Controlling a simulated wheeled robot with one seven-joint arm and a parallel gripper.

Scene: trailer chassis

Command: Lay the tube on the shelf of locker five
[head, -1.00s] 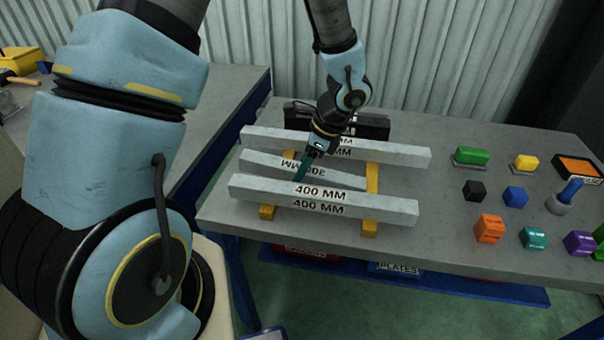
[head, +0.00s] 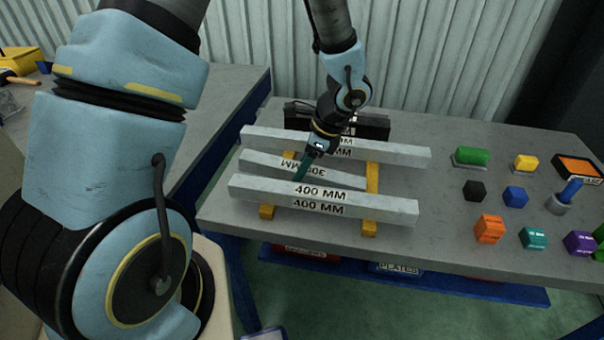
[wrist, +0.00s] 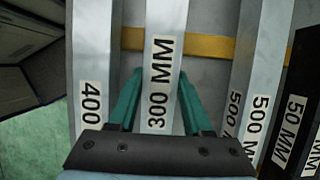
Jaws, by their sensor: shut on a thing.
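The tube marked 300 MM (head: 262,165) lies between two longer tubes on yellow supports on the grey bench. In the wrist view the same tube (wrist: 158,90) runs between the two green fingers of my gripper (wrist: 160,78), one finger on each side. My gripper (head: 304,168) is shut on this tube, which still lies low in the rack.
A 400 MM tube (head: 350,203) lies in front and a 500 MM tube (wrist: 262,85) behind, both close to the fingers. A black block (head: 372,126) stands at the back. Several coloured blocks and an orange-topped tray (head: 579,167) occupy the bench's right side.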

